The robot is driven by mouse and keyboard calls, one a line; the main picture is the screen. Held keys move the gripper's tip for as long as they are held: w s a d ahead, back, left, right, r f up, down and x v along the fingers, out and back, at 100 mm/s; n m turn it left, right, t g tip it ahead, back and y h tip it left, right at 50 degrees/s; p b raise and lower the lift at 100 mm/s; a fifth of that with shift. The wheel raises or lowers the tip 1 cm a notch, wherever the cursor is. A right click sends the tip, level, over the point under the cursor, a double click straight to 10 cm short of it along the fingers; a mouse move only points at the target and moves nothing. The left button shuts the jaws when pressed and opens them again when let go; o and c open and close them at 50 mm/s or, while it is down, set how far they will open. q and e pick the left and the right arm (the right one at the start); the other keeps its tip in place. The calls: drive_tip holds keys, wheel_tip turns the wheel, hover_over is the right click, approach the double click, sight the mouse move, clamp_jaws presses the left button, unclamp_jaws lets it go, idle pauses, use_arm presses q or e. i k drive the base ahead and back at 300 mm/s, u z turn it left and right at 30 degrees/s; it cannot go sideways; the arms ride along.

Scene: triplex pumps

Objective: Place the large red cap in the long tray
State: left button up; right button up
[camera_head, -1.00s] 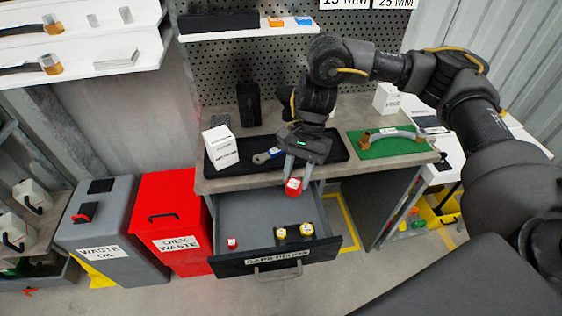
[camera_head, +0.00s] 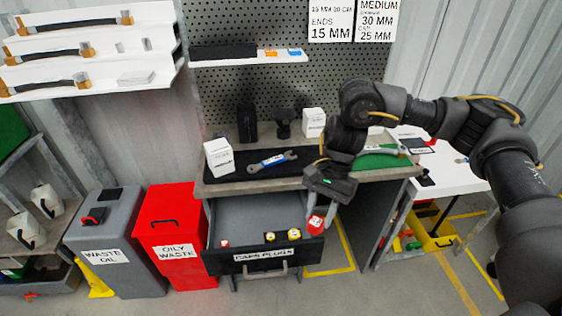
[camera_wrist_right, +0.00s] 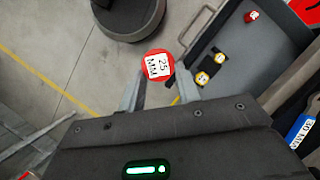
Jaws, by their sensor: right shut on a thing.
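The large red cap (camera_head: 316,224) is between the fingertips of my right gripper (camera_head: 319,213), held near the right front corner of the open drawer. In the right wrist view the cap (camera_wrist_right: 157,65) shows a white "25 MM" label, and the fingers of my right gripper (camera_wrist_right: 158,85) are shut on it. My left gripper is not in view.
The open drawer (camera_head: 235,212), labelled for caps and plugs, holds a small red cap (camera_head: 225,243) and yellow caps (camera_head: 294,234). A green mat (camera_head: 380,161) lies to the right.

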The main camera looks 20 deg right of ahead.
sight(316, 160)
drive_tip(key=z, duration=0.4)
drive_tip(key=i, duration=0.95)
drive_tip(key=u, duration=0.2)
